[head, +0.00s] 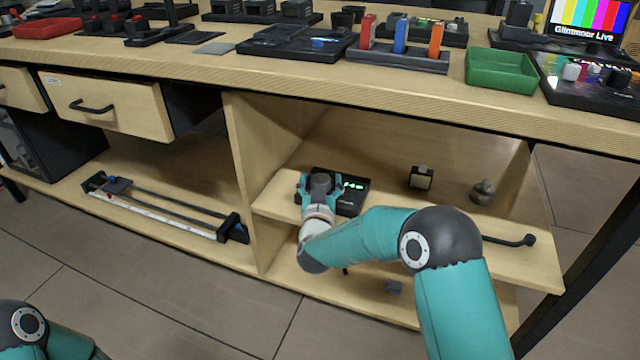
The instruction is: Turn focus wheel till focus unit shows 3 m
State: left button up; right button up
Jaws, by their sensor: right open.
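The focus unit (352,204) is a black box on the shelf inside the cabinet, near its left wall. Its small green display (353,185) is lit and seems to read about 1.4 m, but the digits are too small to be sure. My right gripper (319,184) is open at the left part of the unit, around a dark round knob-like top that seems to be the focus wheel (320,179). I cannot tell whether the fingers touch it. My left gripper is out of view; only part of my left arm shows at the bottom left corner.
A small black block (421,178) and a grey knobbed weight (484,191) stand further right on the shelf. The worktop (300,72) overhangs above. A rail slider (165,208) lies in the left bay.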

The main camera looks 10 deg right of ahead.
jog(key=shift+w+d, duration=0.1)
jog(key=shift+w, duration=0.15)
jog(key=c, duration=1.2)
jog(key=shift+o, duration=0.2)
jog(key=shift+r+m+g+h+p, duration=0.1)
jog(key=shift+m+g+h+p, duration=0.4)
jog(key=shift+h, duration=0.4)
jog(key=shift+m+h, duration=0.3)
jog(key=o, duration=1.2)
jog(key=shift+c, duration=0.2)
